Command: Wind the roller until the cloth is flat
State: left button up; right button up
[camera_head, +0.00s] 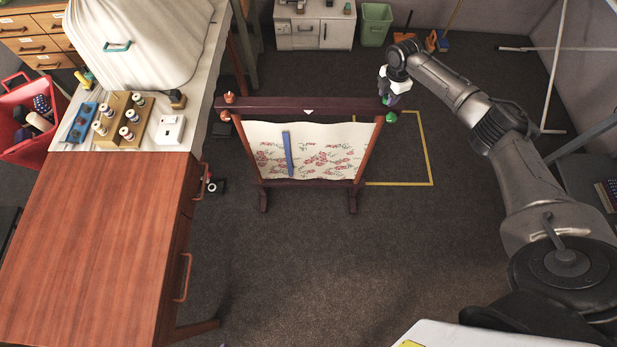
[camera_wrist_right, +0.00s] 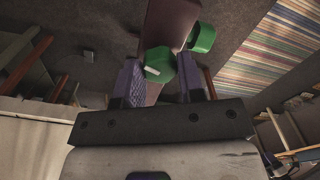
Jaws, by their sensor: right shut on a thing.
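The embroidery frame stands on the floor with a dark top roller (camera_head: 300,104) and a white floral cloth (camera_head: 330,150) below it. The cloth's edges look wavy, and a blue strip (camera_head: 287,153) lies against it. A green knob (camera_wrist_right: 158,66) sits at the roller's right end. My right gripper (camera_head: 392,98) reaches the roller's right end. In the right wrist view its purple-padded fingers (camera_wrist_right: 158,82) are on either side of the green knob, shut on it. A second green knob (camera_head: 391,117) is just below. My left gripper is not in view.
A wooden table (camera_head: 110,240) is at the left, bearing a thread rack (camera_head: 122,120) and a white covered shape (camera_head: 140,40). Red knobs (camera_head: 229,97) are at the roller's left end. A yellow floor outline (camera_head: 431,150) lies behind the frame. The floor in front is clear.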

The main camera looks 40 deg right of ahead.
jog(key=shift+m+p, duration=0.6)
jog(key=shift+m, duration=0.1)
jog(key=shift+m+p, duration=0.3)
dwell(0.8)
jog(key=o, duration=0.5)
jog(key=shift+o, duration=0.5)
notch_tip(320, 180, up, 6)
jog(key=p, duration=0.5)
jog(key=shift+p, duration=0.35)
